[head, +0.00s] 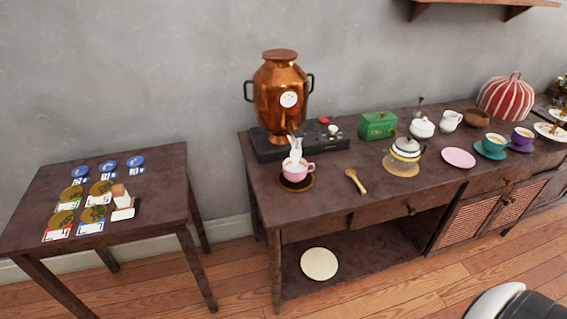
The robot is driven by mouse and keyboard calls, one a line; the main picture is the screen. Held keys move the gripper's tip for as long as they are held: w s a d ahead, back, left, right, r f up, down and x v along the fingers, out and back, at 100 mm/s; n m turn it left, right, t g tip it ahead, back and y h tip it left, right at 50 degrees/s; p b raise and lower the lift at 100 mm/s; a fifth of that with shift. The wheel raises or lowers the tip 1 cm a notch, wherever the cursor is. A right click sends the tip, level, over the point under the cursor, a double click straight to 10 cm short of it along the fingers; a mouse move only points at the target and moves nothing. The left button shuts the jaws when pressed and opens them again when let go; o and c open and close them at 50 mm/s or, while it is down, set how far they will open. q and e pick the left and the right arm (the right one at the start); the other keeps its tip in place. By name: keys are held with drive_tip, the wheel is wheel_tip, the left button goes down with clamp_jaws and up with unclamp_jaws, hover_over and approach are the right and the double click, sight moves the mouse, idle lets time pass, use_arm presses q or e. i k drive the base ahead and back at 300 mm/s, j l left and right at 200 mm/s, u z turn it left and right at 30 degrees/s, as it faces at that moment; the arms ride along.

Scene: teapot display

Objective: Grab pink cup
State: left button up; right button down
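The pink cup (295,173) stands upright near the left end of the long dark sideboard (340,205), on a round dark coaster (310,184) in front of the copper samovar (280,95). Its handle points right. A pale, steam-like shape rises above it, in front of the samovar's base. A pink plate (458,157) lies empty further right on the sideboard. Neither of my grippers shows in the head view.
A wooden spoon (355,181), a teapot (405,149) and a green box (378,125) stand right of the cup. Teal (493,145) and purple (521,138) cups stand further right. A lower table (160,182) with tins and cards is at left, across a gap.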

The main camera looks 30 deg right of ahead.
sight(293, 174)
drive_tip(key=i+z, duration=0.35)
drive_tip(key=i+j+z, duration=0.1)
drive_tip(key=z, duration=0.3)
drive_tip(key=i+j+z, duration=0.2)
drive_tip(key=z, duration=0.15)
